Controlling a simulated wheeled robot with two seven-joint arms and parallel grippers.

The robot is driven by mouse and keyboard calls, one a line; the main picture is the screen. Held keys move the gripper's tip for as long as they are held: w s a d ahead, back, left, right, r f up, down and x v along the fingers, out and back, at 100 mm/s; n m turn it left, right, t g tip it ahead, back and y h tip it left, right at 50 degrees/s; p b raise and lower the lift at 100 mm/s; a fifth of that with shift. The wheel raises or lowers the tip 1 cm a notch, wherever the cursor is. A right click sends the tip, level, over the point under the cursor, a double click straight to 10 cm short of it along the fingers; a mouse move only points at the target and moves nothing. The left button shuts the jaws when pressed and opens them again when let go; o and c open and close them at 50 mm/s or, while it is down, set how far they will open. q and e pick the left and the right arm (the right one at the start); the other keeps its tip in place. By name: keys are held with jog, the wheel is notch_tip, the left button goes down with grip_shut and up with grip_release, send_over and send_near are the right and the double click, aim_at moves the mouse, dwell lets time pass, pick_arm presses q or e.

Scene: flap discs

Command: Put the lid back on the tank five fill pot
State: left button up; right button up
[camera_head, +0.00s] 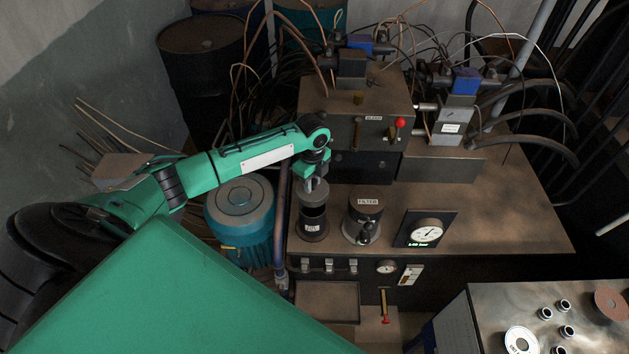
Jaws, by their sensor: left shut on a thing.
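My left gripper (314,184) reaches in from the left and points down over the fill pot. It is shut on the lid (312,197), a grey round cap. The fill pot (312,231) is a dark, short cylinder with a small white label, standing near the front left of the metal bench top. The lid is upright and directly over the pot. A dark band shows between them, and I cannot tell whether they touch. The pot's mouth is hidden. My right gripper is not in view.
A filter housing (364,215) stands close to the right of the pot, with a pressure gauge (426,232) beyond. A valve block (357,125) with a red knob rises behind. A teal motor (240,215) stands left of the bench. The bench's right side (510,215) is clear.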

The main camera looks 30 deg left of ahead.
aim_at(312, 194)
pick_arm(q)
notch_tip(312, 194, down, 4)
jog(key=b, duration=0.4)
jog(key=shift+f, duration=1)
dwell(0.4)
jog(key=shift+f+p, duration=0.1)
jog(key=shift+p, duration=0.2)
jog(key=shift+f, duration=0.45)
dwell(0.3)
